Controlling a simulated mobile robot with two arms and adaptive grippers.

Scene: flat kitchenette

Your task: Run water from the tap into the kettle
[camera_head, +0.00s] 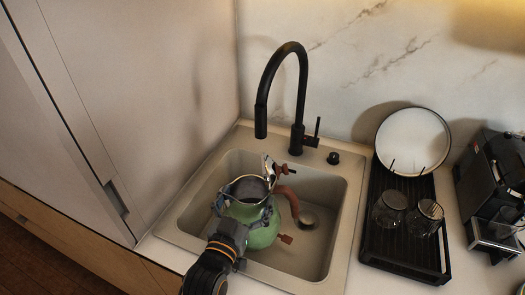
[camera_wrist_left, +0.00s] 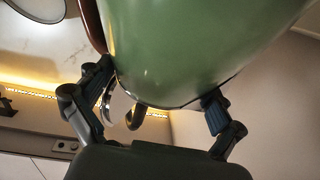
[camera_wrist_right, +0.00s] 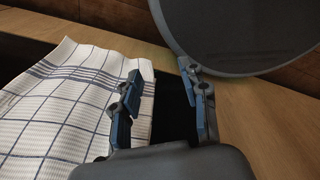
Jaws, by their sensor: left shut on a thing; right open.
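The green kettle (camera_head: 264,230) is in the sink basin area, below and slightly left of the black tap's spout, with its top open. It fills the upper part of the left wrist view (camera_wrist_left: 190,50). My left gripper (camera_head: 240,215) is shut on the kettle, with a finger on either side of it in the left wrist view (camera_wrist_left: 160,100). The black tap (camera_head: 298,95) arches over the sink, with its handle (camera_head: 314,135) on the right of its base. No water stream shows. My right gripper (camera_wrist_right: 160,105) is open and empty, seen only in the right wrist view.
The sink (camera_head: 335,230) has a drain on its right side. A black drying rack (camera_head: 405,255) with glasses (camera_head: 390,208) and a round plate (camera_head: 412,140) stands right of it. A coffee machine (camera_head: 490,180) is farther right. A checked cloth (camera_wrist_right: 65,105) lies near my right gripper.

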